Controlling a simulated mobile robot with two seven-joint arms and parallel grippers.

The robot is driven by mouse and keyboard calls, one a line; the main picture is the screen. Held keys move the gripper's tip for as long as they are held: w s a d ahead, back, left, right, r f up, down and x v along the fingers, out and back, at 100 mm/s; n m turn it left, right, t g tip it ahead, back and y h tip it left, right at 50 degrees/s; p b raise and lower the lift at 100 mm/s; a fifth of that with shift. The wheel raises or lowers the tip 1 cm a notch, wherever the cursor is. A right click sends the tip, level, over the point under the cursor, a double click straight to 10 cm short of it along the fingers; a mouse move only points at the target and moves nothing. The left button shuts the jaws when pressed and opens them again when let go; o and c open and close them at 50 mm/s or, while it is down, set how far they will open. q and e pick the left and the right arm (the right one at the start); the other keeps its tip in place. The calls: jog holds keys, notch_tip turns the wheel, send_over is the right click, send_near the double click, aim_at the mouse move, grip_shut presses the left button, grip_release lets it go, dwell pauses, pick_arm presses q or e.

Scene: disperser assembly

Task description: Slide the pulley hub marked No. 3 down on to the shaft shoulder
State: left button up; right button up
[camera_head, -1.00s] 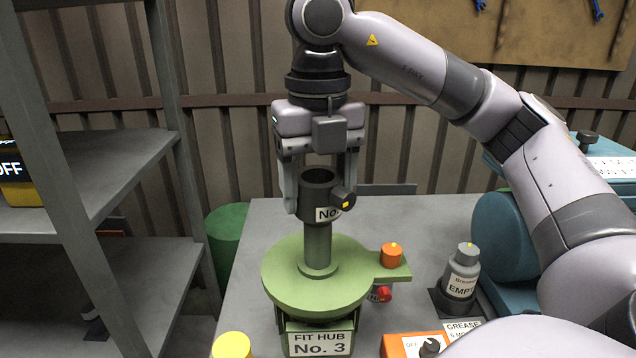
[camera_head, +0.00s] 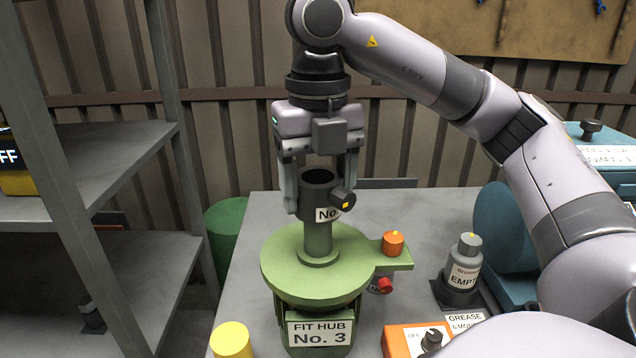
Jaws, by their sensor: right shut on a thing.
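The dark grey pulley hub (camera_head: 317,190) has a white label reading "No." with the rest cut off, and a side knob with a yellow mark. My right gripper (camera_head: 318,205) comes down from above and is shut on the hub, one finger on each side. The hub sits around the top of the upright grey-green shaft (camera_head: 318,238). Bare shaft shows between the hub and the shoulder (camera_head: 318,257) at its foot. The shaft stands on a round green plate (camera_head: 290,278). A sign (camera_head: 320,333) below reads "FIT HUB No. 3". My left gripper is not in view.
An orange knob (camera_head: 393,241) sits on the plate's right arm, with a red button (camera_head: 386,285) below. A grey bottle (camera_head: 465,262) labelled EMPTY and an orange box (camera_head: 405,340) stand right. A yellow cylinder (camera_head: 231,340) is front left. Metal shelves (camera_head: 120,160) stand left.

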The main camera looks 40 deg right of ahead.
aim_at(318, 226)
jog(key=shift+f+b, duration=1.65)
jog(key=shift+f, duration=0.4)
jog(key=shift+f+b, duration=0.65)
jog(key=shift+f, duration=0.1)
jog(key=shift+f+b, duration=0.3)
jog(key=shift+f, duration=0.1)
jog(key=o, duration=1.7)
jog(key=shift+r, duration=0.1)
jog(key=shift+c, duration=0.2)
jog(key=shift+r+p, duration=0.3)
jog(key=shift+r, duration=0.05)
notch_tip(318, 226, up, 6)
jog(key=shift+f+p, duration=0.2)
jog(key=shift+p, duration=1.05)
jog(key=shift+r, duration=0.4)
